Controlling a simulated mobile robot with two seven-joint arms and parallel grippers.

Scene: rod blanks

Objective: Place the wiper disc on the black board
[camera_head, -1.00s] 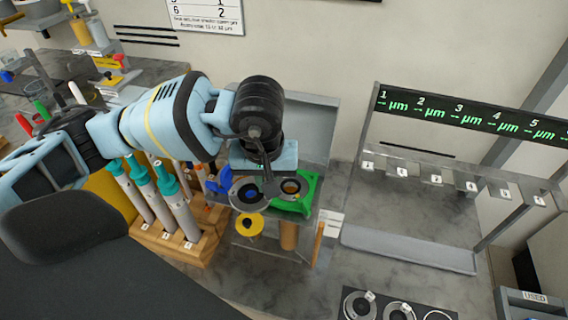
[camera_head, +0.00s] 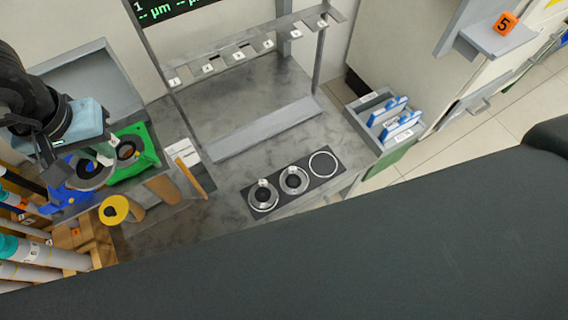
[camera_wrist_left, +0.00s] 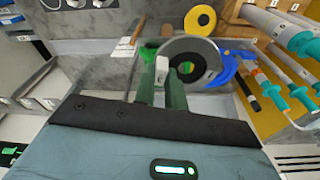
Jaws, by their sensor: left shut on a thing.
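The wiper disc (camera_head: 91,171) is a grey ring with a dark hole, at the left of the head view above the blue holder. My left gripper (camera_head: 104,154) is shut on its rim. In the left wrist view the disc (camera_wrist_left: 200,48) lies at the fingertips (camera_wrist_left: 165,78), flat side towards the camera. I cannot tell whether it touches the holder. The black board (camera_head: 322,165) lies on the grey bench, in the middle of the head view. It bears two tagged discs and an empty outlined circle at its right end. My right gripper is not in view.
The blue holder (camera_head: 66,197) and the green holder (camera_head: 146,157) stand close to the disc. A yellow disc (camera_head: 113,210) is nearby. A rack with numbered hooks (camera_head: 240,58) stands behind the board. A grey bin with blue-handled items (camera_head: 390,119) is at the right.

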